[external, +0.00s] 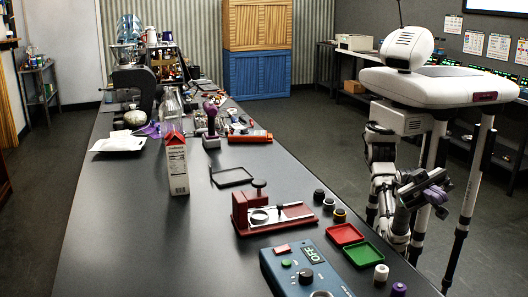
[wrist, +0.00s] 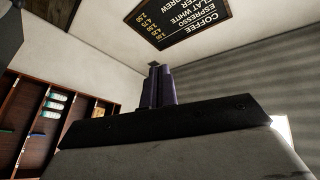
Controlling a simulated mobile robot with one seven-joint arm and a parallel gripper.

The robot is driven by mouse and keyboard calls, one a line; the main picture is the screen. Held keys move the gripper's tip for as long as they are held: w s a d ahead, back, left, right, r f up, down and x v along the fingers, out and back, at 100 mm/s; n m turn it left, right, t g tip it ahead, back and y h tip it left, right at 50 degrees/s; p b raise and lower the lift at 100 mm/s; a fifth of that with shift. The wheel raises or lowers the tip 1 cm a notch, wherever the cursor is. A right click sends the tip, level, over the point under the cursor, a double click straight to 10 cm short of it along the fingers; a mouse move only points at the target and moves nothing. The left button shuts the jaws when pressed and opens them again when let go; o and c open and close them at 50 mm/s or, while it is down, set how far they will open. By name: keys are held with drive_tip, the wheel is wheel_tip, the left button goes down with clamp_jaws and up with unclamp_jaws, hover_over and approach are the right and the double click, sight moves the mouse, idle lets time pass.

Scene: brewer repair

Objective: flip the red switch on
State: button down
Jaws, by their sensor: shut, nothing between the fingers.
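The red switch (external: 283,249) is a small red rocker on top of the blue control box (external: 305,268) at the near end of the long dark table. My gripper (external: 432,193) is to the right of the table, raised and well apart from the box. In the wrist view the two dark purple fingers (wrist: 158,88) are together, with nothing between them. The wrist view faces upward and shows neither switch nor box.
A red fixture (external: 272,212), a red tray (external: 345,234), a green tray (external: 363,254) and several small knobs stand close to the box. A milk carton (external: 176,165) is farther back. A menu board (wrist: 192,22) hangs overhead in the wrist view.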

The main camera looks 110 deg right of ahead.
drive_tip(key=w+d+f+m+t+h, duration=0.1)
drive_tip(key=w+d+m+h, duration=0.1)
drive_tip(key=w+h, duration=0.3)
drive_tip(key=w+d+f+m+t+h, duration=0.1)
drive_tip(key=w+d+m+h, duration=0.1)
drive_tip(key=w, duration=0.5)
drive_tip(key=m+g+h, duration=0.3)
drive_tip(key=g+h, duration=0.6)
drive_tip(key=h, duration=0.3)
hover_over(287, 247)
drive_tip(key=s, duration=0.3)
drive_tip(key=s+x, duration=0.1)
drive_tip(key=x, duration=0.2)
drive_tip(key=shift+w+d+f+p, duration=0.15)
drive_tip(key=shift+w+f+p, duration=0.15)
drive_tip(key=shift+w+p, duration=0.1)
drive_tip(key=shift+f, duration=0.1)
drive_tip(key=x, duration=0.4)
drive_tip(key=p+x, duration=0.1)
drive_tip(key=x, duration=0.7)
drive_tip(key=shift+s+d+f, duration=0.15)
drive_tip(key=shift+s, duration=0.1)
drive_tip(key=shift+x, duration=0.75)
drive_tip(key=shift+s+d+f, duration=0.1)
drive_tip(key=shift+s, duration=0.1)
